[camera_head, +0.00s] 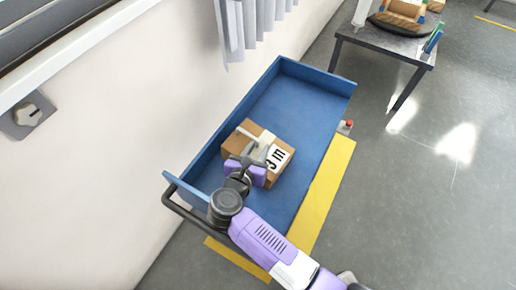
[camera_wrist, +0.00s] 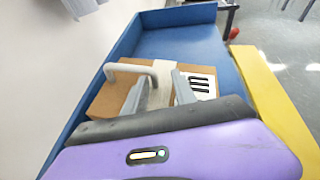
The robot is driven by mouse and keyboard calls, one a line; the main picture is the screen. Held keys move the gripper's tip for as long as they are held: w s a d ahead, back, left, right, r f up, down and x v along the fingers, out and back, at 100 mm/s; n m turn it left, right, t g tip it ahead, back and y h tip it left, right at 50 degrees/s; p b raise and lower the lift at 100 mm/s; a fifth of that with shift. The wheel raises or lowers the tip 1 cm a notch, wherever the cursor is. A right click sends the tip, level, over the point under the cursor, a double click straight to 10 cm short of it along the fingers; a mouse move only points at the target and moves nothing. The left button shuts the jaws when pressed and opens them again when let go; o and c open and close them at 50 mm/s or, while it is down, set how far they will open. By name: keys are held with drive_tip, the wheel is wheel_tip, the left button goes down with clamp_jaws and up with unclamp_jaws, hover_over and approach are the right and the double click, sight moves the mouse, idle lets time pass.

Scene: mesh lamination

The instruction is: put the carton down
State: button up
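The brown carton (camera_head: 236,151) has a white label reading "3 m" and a pale handle on top. It is within the blue cart bed (camera_head: 309,99), turned slightly against the bed's sides. I cannot tell whether its underside touches the bed. My gripper (camera_head: 258,153) is over the carton's top. In the wrist view, its two grey fingers (camera_wrist: 160,88) are on both sides of a white part of the handle and appear closed on it. The carton also shows there (camera_wrist: 112,92), its near side hidden by my gripper's body.
The cart has raised blue walls and a dark push handle (camera_head: 182,207) at the near left. The bed beyond the carton is empty. A white wall (camera_head: 120,130) runs close along the left. A grey table (camera_head: 390,42) with items stands at the upper right. Yellow floor tape (camera_head: 328,198) lies beside the cart.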

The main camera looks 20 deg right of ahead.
drive_tip(key=shift+s+f, duration=0.15)
drive_tip(key=shift+f, duration=0.15)
drive_tip(key=shift+s+a+r+p, duration=0.1)
drive_tip(key=shift+a+r+p, duration=0.05)
drive_tip(key=shift+r+p, duration=0.45)
drive_tip(key=v, duration=0.7)
drive_tip(key=shift+r+b, duration=0.2)
drive_tip(key=shift+b, duration=0.2)
